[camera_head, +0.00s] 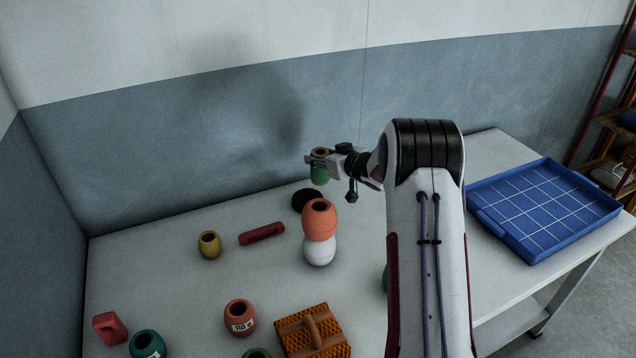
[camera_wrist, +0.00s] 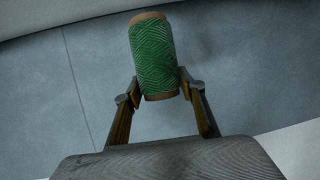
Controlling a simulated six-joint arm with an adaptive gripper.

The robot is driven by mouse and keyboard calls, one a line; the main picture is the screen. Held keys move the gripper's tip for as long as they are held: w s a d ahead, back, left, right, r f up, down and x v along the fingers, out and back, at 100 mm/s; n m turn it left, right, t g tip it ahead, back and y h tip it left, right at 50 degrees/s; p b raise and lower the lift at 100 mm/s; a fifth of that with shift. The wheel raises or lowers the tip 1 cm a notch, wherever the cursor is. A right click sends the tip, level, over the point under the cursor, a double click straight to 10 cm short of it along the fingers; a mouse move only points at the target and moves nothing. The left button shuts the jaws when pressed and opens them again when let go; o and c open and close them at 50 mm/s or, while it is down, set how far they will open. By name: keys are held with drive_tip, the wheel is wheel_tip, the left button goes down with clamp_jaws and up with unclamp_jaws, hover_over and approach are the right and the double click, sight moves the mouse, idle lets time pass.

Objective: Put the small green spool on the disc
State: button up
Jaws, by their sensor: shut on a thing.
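A small green spool (camera_head: 319,177) with brown ends is held in my gripper (camera_head: 322,163). In the wrist view the green spool (camera_wrist: 153,55) stands slightly tilted, with its lower end between the two fingertips (camera_wrist: 158,92). The fingers are shut on it. In the head view the spool is upright and appears raised above the table, near the back edge. A black disc (camera_head: 301,200) lies flat on the table, below and a little left of the spool in the picture. An orange float in front hides part of the disc.
The orange rounded float (camera_head: 320,222) sits on a white one (camera_head: 320,251), just in front of the disc. A red bar (camera_head: 262,234) and a yellow pot (camera_head: 209,245) lie left. A blue gridded tray (camera_head: 545,205) is at right. Several weights and an orange block (camera_head: 290,345) fill the front.

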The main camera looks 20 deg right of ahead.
sight(326, 179)
drive_tip(key=shift+f, duration=1.85)
drive_tip(key=shift+f, duration=1.9)
drive_tip(key=shift+f, duration=0.1)
drive_tip(key=o, duration=1.2)
drive_tip(key=shift+c, duration=0.2)
drive_tip(key=shift+s, duration=0.1)
drive_tip(key=v, duration=1.2)
